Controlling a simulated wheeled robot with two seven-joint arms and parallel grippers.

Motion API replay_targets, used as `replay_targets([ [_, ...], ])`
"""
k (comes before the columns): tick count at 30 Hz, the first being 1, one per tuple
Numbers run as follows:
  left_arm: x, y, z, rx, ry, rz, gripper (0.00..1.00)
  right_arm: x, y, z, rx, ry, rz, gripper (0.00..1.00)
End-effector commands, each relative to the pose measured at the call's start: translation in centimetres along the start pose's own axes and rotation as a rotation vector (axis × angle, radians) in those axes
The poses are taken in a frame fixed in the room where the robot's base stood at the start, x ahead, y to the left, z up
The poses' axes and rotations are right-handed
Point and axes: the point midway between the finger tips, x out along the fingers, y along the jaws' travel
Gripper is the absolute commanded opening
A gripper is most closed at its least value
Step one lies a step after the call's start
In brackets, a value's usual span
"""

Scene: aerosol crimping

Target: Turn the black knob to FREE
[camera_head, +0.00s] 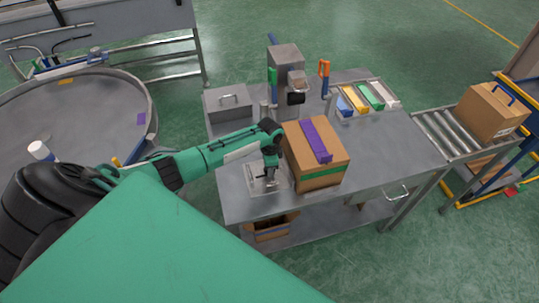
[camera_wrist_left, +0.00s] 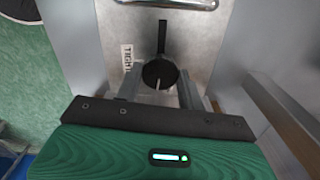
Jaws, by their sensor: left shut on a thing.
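The black knob (camera_wrist_left: 160,73) sits on a grey metal plate (camera_wrist_left: 205,45) in the left wrist view. It has a round body with a white mark on its lower part and a narrow black bar reaching up from it. A label reading TIGHT (camera_wrist_left: 127,57) is left of the knob; I see no FREE label. My left gripper (camera_wrist_left: 159,88) has one finger on each side of the knob and is shut on it. In the head view my left gripper (camera_head: 268,178) is low over the plate at the bench's front, where the knob is mostly hidden. My right gripper is out of view.
A cardboard box (camera_head: 316,180) with a purple strip stands on the metal bench (camera_head: 385,150), close to the right of my left gripper. A machine (camera_head: 286,60) stands behind. Coloured bins (camera_head: 370,97) are at the back right. The bench's right part is clear.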

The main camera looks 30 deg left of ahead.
Motion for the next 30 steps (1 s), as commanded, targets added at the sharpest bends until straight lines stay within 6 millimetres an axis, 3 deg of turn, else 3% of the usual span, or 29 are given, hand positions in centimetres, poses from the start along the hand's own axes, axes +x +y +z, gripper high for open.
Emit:
replay_targets([
  [9, -0.22, -0.16, -0.03, -0.112, 0.002, -0.003, 0.16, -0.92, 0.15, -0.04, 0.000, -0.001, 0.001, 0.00],
  [25, -0.18, -0.19, -0.06, -0.131, 0.003, -0.003, 0.16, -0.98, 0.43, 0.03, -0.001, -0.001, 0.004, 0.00],
  [26, -0.18, -0.19, -0.06, -0.131, 0.003, -0.003, 0.45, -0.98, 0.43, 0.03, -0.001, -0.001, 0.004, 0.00],
  [28, -0.16, -0.17, -0.05, -0.131, 0.002, -0.003, 0.59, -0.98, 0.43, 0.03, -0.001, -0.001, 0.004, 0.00],
  [30, -0.13, -0.13, -0.04, -0.130, 0.002, -0.002, 0.61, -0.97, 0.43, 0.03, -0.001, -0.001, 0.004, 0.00],
])
